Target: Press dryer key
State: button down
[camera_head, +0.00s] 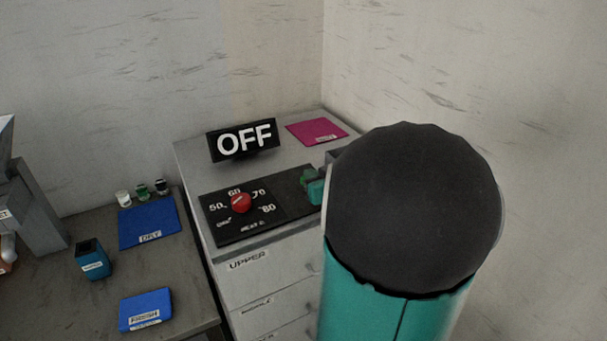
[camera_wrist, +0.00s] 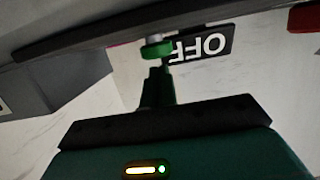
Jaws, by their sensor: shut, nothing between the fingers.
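The dryer is a pale drawer cabinet with a black control panel (camera_head: 225,228) on top. The green key (camera_head: 306,180) is at the panel's right end, partly hidden by my arm. In the wrist view the green key (camera_wrist: 155,48) hangs just beyond my fingertips, with the picture upside down. My gripper (camera_wrist: 158,72) is shut and empty, its tips very close to the key; I cannot tell whether they touch. A black sign (camera_head: 242,140) reading OFF stands behind the panel, and the sign (camera_wrist: 205,45) also shows in the wrist view.
A red knob (camera_head: 241,202) sits on a dial left of the key. A magenta mat (camera_head: 316,131) lies at the back right. The lower table at left holds blue mats (camera_head: 148,226), a blue box (camera_head: 93,258) and small jars (camera_head: 142,190). Walls close the back and right.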

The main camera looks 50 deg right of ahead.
jog(key=shift+f, duration=0.2)
jog(key=shift+f, duration=0.1)
